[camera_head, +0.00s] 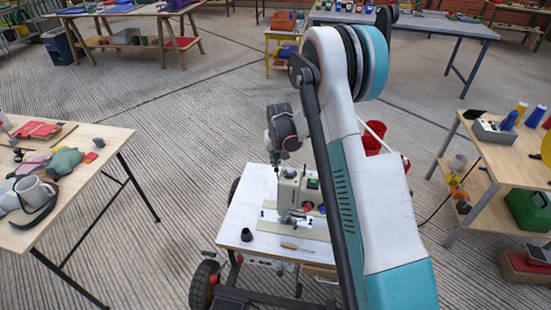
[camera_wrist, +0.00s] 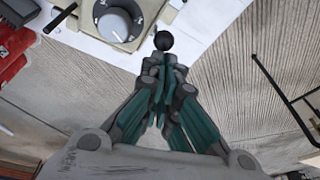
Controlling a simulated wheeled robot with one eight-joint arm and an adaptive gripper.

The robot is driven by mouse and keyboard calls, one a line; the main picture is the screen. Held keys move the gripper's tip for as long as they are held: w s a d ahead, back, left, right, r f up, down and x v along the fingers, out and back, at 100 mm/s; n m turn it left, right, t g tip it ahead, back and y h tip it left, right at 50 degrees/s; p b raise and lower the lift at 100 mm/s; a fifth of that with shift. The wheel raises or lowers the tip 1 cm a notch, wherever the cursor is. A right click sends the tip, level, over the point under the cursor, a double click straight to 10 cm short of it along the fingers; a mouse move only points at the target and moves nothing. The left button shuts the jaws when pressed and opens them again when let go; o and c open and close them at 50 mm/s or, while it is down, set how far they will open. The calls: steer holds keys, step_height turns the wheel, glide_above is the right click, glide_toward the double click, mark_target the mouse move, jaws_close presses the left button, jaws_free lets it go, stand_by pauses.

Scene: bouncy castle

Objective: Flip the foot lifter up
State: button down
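A cream sewing machine (camera_head: 299,190) stands on a white-topped table (camera_head: 240,215). Its dial (camera_wrist: 117,22) shows at the top of the wrist view. A round black knob (camera_wrist: 163,40), perhaps the end of the foot lifter, lies just beyond my fingertips. I cannot tell whether they touch it. My gripper (camera_wrist: 165,66) has its fingers drawn together, with nothing visible between them. In the head view my gripper (camera_head: 276,160) points down at the back left of the machine. The lifter cannot be made out there.
A small black cup (camera_head: 247,235) and a wooden-handled tool (camera_head: 295,247) lie on the table's front. A wooden table (camera_head: 100,140) stands at left, another (camera_head: 490,150) at right. A red bucket (camera_head: 373,138) is behind my arm. Open floor lies between the tables.

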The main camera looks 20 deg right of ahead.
steer(key=shift+s+a+f, duration=0.15)
steer(key=shift+s+a, duration=0.15)
steer(key=shift+s, duration=0.05)
steer(key=s+a+r, duration=0.1)
steer(key=s+r, duration=0.2)
steer(key=r, duration=0.4)
steer(key=s+a+r+t, duration=0.1)
steer(key=s+r, duration=0.2)
steer(key=r, duration=0.5)
steer(key=s+a+r, duration=0.2)
steer(key=s+r, duration=0.1)
steer(key=r, duration=0.4)
steer(key=s+a+r+n+t, duration=0.1)
steer(key=s+a+r, duration=0.25)
steer(key=s, duration=0.55)
steer(key=s+a+r+n+t, duration=0.1)
steer(key=s+a+r, duration=0.1)
steer(key=s+r, duration=0.5)
steer(key=s+a+f+n+t, duration=0.1)
steer(key=s+f, duration=0.3)
steer(key=s, duration=0.8)
steer(key=shift+s+a, duration=0.25)
steer(key=shift+a, duration=0.1)
steer(key=shift+f, duration=0.1)
